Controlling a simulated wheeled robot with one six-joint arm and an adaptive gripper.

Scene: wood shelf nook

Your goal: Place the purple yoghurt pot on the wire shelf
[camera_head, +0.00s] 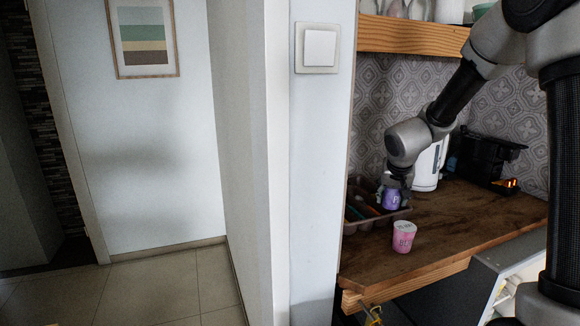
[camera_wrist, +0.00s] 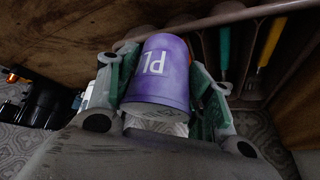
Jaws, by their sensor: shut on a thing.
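The purple yoghurt pot (camera_head: 391,201) has white lettering and is above the wooden counter, beside the cutlery tray. In the wrist view the pot (camera_wrist: 158,72) fills the middle, with its lettering turned. My gripper (camera_head: 393,186) is shut on it, and in the wrist view a green-padded finger lies along each side of the pot. I cannot tell whether the pot touches the tray or counter below it. I cannot make out a wire shelf for certain in either view.
A pink pot (camera_head: 404,237) stands on the wooden counter (camera_head: 450,225) near its front. The cutlery tray (camera_head: 362,224) lies at the left by the wall. A white kettle (camera_head: 428,165) and a black appliance (camera_head: 487,158) stand behind. A wooden shelf (camera_head: 412,36) hangs above.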

